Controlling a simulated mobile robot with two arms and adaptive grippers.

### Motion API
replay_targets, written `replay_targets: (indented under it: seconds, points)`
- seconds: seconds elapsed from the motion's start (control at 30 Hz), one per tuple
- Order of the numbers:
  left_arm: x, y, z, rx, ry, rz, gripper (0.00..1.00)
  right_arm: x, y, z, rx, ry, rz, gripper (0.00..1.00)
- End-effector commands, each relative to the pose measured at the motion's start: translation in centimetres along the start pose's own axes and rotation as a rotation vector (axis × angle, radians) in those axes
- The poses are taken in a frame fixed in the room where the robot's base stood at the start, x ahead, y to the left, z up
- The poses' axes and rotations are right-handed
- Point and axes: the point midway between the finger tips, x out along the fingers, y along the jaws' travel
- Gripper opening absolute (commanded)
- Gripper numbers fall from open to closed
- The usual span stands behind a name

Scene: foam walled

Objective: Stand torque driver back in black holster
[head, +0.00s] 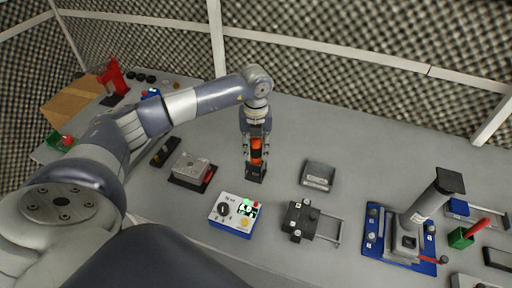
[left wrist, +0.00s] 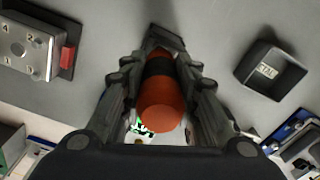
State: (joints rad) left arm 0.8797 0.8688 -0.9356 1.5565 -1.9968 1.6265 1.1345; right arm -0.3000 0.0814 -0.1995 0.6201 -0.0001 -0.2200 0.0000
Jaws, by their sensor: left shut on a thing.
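The torque driver (head: 257,149) is orange with a black band and stands roughly upright. In the left wrist view its round orange end (left wrist: 161,105) faces the camera. My left gripper (head: 256,153) is shut on it, with one finger on each side, and points down at the table. The black holster (head: 256,175) is directly below the driver; its rim shows beyond the driver in the left wrist view (left wrist: 166,36). The driver's lower end is hidden, so I cannot tell how deep it sits in the holster. My right gripper is out of view.
A control box (head: 233,215) with a knob and a lit green display stands in front of the holster. A grey tray (head: 318,176) is to the right, a numbered metal block (head: 190,170) to the left. Bare table surrounds the holster.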

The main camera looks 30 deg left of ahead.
Motion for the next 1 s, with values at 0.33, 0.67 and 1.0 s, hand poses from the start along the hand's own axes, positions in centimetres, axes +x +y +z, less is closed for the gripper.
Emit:
replay_targets:
  seconds: [0.33,0.67,1.0]
  points:
    - [0.2,0.0,0.0,0.000,-0.001,-0.001,0.52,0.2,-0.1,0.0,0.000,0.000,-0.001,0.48]
    - [-0.6,-0.1,0.1,0.000,-0.002,-0.002,0.52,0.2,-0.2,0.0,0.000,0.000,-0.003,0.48]
    - [-7.3,-0.1,0.1,0.001,-0.004,-0.003,0.52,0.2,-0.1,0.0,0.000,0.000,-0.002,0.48]
